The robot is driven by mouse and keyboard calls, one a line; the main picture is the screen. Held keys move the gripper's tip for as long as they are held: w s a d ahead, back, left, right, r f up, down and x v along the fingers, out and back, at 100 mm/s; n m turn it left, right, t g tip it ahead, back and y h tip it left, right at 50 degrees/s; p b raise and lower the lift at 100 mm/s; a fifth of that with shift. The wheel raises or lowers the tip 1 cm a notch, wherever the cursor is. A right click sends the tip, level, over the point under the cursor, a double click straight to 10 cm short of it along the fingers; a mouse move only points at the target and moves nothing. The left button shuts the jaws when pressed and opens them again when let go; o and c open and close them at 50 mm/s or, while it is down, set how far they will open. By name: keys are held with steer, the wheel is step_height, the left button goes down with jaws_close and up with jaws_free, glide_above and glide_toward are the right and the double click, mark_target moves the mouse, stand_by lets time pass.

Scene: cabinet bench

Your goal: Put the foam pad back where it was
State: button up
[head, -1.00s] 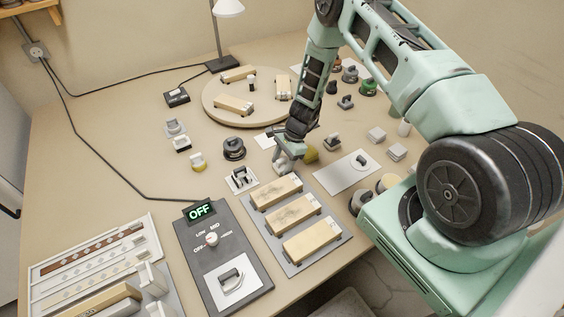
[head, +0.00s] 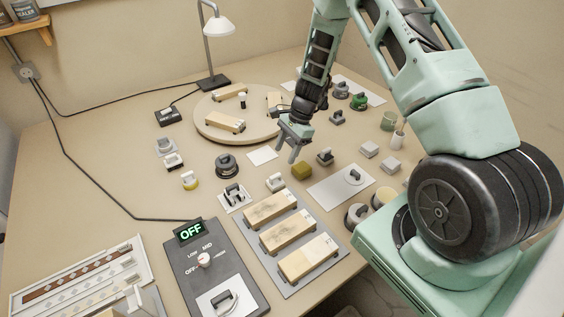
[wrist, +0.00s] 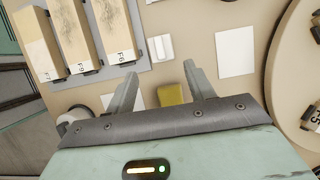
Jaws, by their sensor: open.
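An olive-yellow block (head: 302,171), which looks like the foam pad, rests on the bench between a small white handled block (head: 275,182) and a grey plate (head: 341,186). My gripper (head: 287,154) is above the bench, just up and left of the pad in the head view. It is open and holds nothing. In the wrist view the yellow pad (wrist: 171,94) shows between the two spread fingers (wrist: 160,76), apparently below them. Part of it is hidden by the gripper body. I cannot tell any marked spot for it.
A white card (head: 262,155) lies left of the gripper. A tray (head: 318,254) with several wooden blocks is in front. A round board (head: 207,127) with blocks and a lamp (head: 214,80) stand behind. A control box (head: 212,262) reads OFF. Several small knobs and blocks stand around.

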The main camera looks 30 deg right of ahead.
steer(key=s+a+r+n+g, duration=0.1)
steer(key=s+a+r+n, duration=0.45)
steer(key=a+r, duration=0.35)
steer(key=s+a+r+n, duration=0.4)
steer(key=a+r+n, duration=0.3)
steer(key=a, duration=0.4)
steer(key=s+a+r+n+h, duration=0.1)
steer(key=s+r+n, duration=0.2)
steer(key=s, duration=0.3)
steer(key=s+a+r+n+h, duration=0.1)
steer(key=s+a+r+n, duration=0.1)
steer(key=s+n, duration=0.4)
steer(key=s+a+r+n+t+h, duration=0.1)
steer(key=s+r+n, duration=0.3)
steer(key=s, duration=0.4)
steer(key=shift+a+h, duration=0.25)
steer(key=shift+h, duration=0.25)
